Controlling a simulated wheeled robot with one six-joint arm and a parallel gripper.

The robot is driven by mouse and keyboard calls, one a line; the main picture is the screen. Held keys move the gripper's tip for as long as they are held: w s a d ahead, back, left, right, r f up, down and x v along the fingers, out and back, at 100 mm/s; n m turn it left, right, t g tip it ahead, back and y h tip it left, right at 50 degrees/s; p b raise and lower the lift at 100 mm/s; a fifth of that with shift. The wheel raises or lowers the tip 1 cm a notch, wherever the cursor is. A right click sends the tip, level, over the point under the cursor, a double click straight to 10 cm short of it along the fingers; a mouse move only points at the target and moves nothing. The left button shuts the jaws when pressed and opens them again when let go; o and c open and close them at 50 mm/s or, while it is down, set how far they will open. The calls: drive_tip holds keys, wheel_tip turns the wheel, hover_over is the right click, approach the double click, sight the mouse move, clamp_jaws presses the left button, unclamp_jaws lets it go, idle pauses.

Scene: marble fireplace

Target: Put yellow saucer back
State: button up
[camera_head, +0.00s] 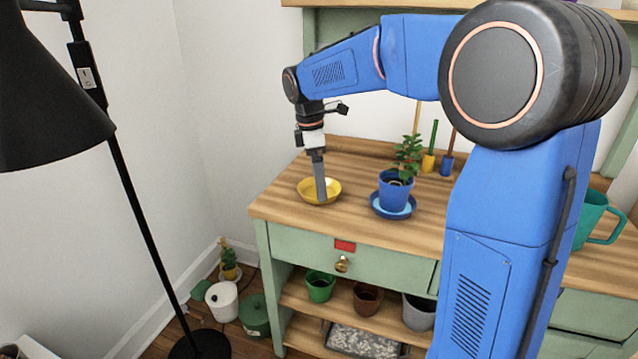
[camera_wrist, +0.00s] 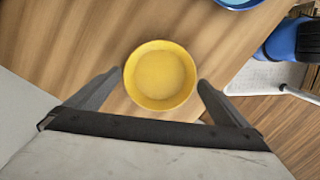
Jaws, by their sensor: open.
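The yellow saucer (camera_head: 311,192) lies on the wooden top of the green cabinet, near its left end. It is a shallow round dish and looks empty in the wrist view (camera_wrist: 160,76). My gripper (camera_head: 322,202) points down over the saucer. In the wrist view its two fingers (camera_wrist: 158,84) are apart, one on each side of the saucer, and hold nothing. I cannot tell how high the fingertips are above the saucer or the wood.
A blue pot (camera_head: 395,189) with a leafy plant stands on a blue saucer (camera_head: 380,208) to the right. A teal watering can (camera_head: 592,222) is farther right. A black floor lamp (camera_head: 130,190) stands at the left. Pots sit on the shelf below. The worktop (camera_head: 278,208) is bare around the yellow saucer.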

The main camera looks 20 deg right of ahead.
sight(314, 194)
wheel_tip(314, 194, up, 10)
drive_tip(key=a, duration=0.1)
drive_tip(key=s+d+m+t, duration=0.1)
drive_tip(key=s+d+m, duration=0.25)
drive_tip(key=s, duration=0.55)
drive_tip(key=s+d+f+m+t, duration=0.1)
drive_tip(key=s+f+m, duration=0.3)
drive_tip(key=s, duration=0.4)
drive_tip(key=s+d+f+m+t+y, duration=0.1)
drive_tip(key=s+d+f+m, duration=0.1)
drive_tip(key=s+f+m, duration=0.2)
drive_tip(key=s+d+f+m+t, duration=0.1)
drive_tip(key=s+f+m+t, duration=0.1)
drive_tip(key=s+f+m, duration=0.2)
drive_tip(key=s+f, duration=0.3)
drive_tip(key=s, duration=0.5)
drive_tip(key=shift+s+d+f, duration=0.25)
drive_tip(key=shift+d+f, duration=0.1)
drive_tip(key=shift+m, duration=0.25)
